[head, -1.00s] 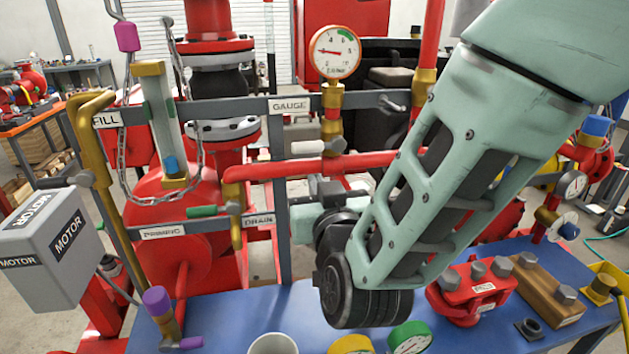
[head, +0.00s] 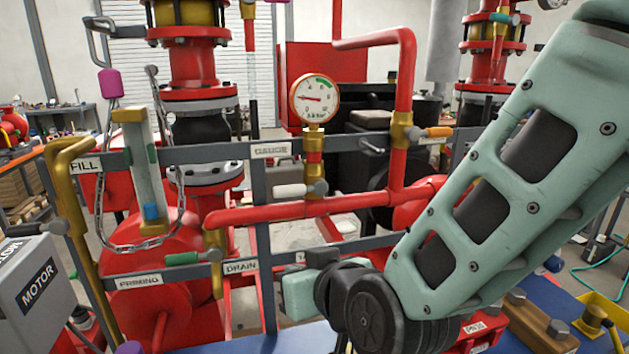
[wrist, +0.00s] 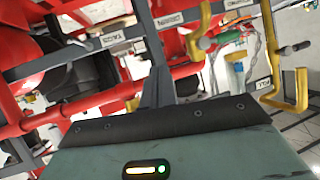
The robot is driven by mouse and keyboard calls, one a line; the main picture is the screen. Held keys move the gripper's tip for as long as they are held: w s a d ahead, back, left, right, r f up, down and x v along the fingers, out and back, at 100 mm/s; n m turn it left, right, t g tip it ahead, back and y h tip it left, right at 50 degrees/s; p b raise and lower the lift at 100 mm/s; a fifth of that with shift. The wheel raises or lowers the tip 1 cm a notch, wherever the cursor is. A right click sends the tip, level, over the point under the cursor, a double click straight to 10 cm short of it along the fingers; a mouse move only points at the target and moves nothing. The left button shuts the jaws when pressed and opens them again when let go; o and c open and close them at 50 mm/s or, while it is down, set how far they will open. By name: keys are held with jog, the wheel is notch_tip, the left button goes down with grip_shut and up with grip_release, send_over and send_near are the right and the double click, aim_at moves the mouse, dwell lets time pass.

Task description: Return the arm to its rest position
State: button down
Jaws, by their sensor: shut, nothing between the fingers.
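My arm comes in from the right edge of the head view as a pale green link, bent at a black joint low in the middle. Part of my gripper (head: 299,292), a pale green block, shows just left of that joint; its fingertips are hidden there. In the wrist view the gripper's green body with a lit bar fills the bottom, and my gripper (wrist: 158,88) is shut and empty. It points towards the pipes and labelled rails, and I see no contact with them.
A dial gauge (head: 314,99) stands on a brass fitting above the red pipe (head: 290,211). A grey rail frame (head: 257,190) with a chain and labels stands left of my arm. A grey motor box (head: 33,285) is at lower left. The blue bench top (head: 560,292) shows at lower right.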

jog(key=s+d+f+n+g+h, duration=0.1)
jog(key=s+d+f+g+h, duration=0.1)
jog(key=s+d+g, duration=0.3)
jog(key=s+d+f+n+g+h, duration=0.1)
jog(key=s+d+g+h, duration=0.3)
jog(key=s+d, duration=0.7)
jog(key=shift+s+d+f+n+g+b, duration=0.4)
jog(key=shift+s+f+g, duration=0.4)
jog(key=shift+s+g, duration=0.3)
